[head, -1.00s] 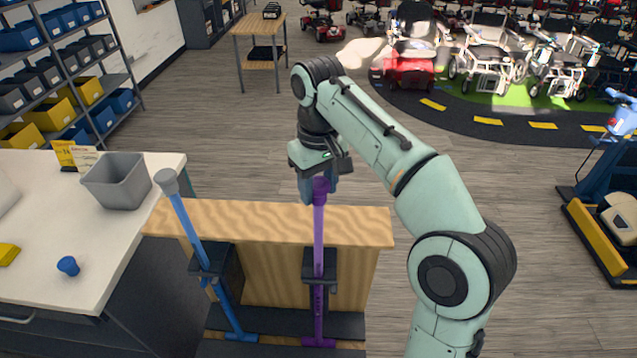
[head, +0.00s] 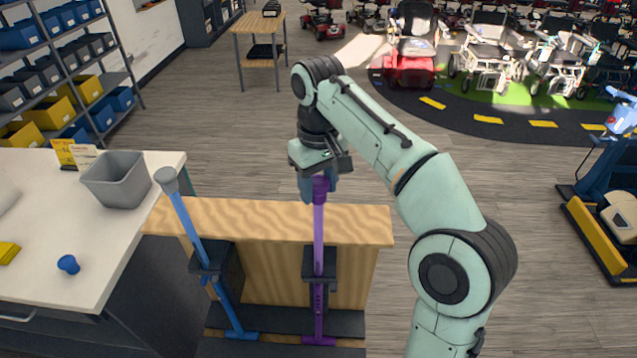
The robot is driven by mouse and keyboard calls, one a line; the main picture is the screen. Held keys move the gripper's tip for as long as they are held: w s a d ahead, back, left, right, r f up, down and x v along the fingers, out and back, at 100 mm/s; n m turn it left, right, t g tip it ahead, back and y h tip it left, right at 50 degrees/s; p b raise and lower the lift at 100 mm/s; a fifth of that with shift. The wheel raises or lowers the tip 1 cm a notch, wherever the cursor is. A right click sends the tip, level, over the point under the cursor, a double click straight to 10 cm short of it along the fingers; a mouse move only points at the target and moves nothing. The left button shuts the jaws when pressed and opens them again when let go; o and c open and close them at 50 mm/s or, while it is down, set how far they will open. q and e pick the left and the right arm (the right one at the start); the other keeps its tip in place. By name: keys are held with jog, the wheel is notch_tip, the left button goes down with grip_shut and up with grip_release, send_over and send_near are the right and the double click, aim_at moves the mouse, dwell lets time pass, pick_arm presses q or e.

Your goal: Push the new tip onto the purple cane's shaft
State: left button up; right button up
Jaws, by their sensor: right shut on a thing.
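The purple cane (head: 319,240) stands upside down in a black clamp (head: 319,263) on the wooden stand, its handle at the bottom. A darker purple tip (head: 320,184) is at the top end of its shaft, in line with it. My right gripper (head: 318,187) comes down from above and is shut on this tip. The fingers partly hide the tip, and I cannot tell how far it sits over the shaft. My left gripper is not in view.
A blue cane (head: 196,235) with a grey tip (head: 166,179) leans in the stand (head: 270,220) to the left. A white counter (head: 110,240) holds a grey bin (head: 116,180) and a loose blue tip (head: 68,264). Floor behind the stand is clear.

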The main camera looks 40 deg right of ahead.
aim_at(318, 199)
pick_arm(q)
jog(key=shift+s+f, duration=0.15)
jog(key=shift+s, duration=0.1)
pick_arm(e)
jog(key=shift+f, duration=0.4)
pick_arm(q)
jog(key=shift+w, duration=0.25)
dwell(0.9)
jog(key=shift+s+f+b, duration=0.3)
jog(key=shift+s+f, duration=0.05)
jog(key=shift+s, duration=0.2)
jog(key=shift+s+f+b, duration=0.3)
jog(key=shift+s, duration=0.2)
pick_arm(e)
jog(key=shift+f, duration=1.55)
dwell(0.4)
jog(key=o, duration=1.6)
jog(key=shift+c, duration=0.2)
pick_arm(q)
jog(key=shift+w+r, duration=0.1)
pick_arm(e)
jog(key=shift+r, duration=0.15)
